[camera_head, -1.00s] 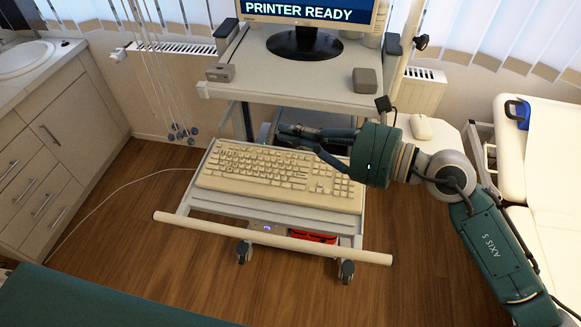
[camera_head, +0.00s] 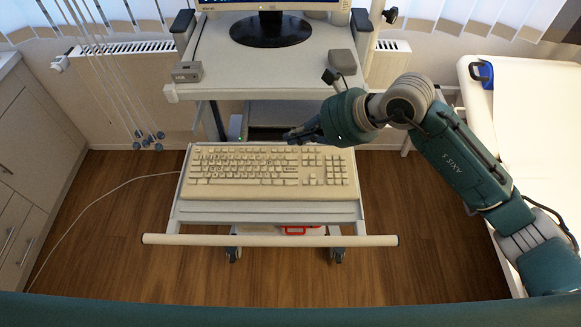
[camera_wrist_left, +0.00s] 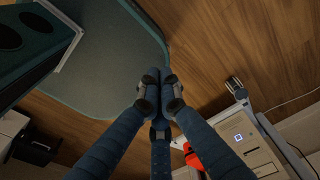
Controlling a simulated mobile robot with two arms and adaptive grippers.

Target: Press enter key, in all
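The beige keyboard (camera_head: 235,184) lies on the pull-out shelf of a cart in the head view, its keys facing up. The enter key is too small to single out for certain; the main key block ends near the middle right. My right gripper (camera_head: 289,136) reaches in from the right at the keyboard's back edge, fingers pointing left. Its fingers look drawn together with nothing between them; contact with a key cannot be made out. My left gripper (camera_wrist_left: 158,98) shows only in the left wrist view, fingertips together and empty, away from the keyboard.
The monitor's stand (camera_head: 270,30) and small grey boxes stand on the cart top (camera_head: 265,75). A white bar (camera_head: 270,240) runs before the keyboard shelf. Beds or tables lie right, drawers (camera_head: 25,150) left. A computer case (camera_wrist_left: 245,143) shows in the left wrist view.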

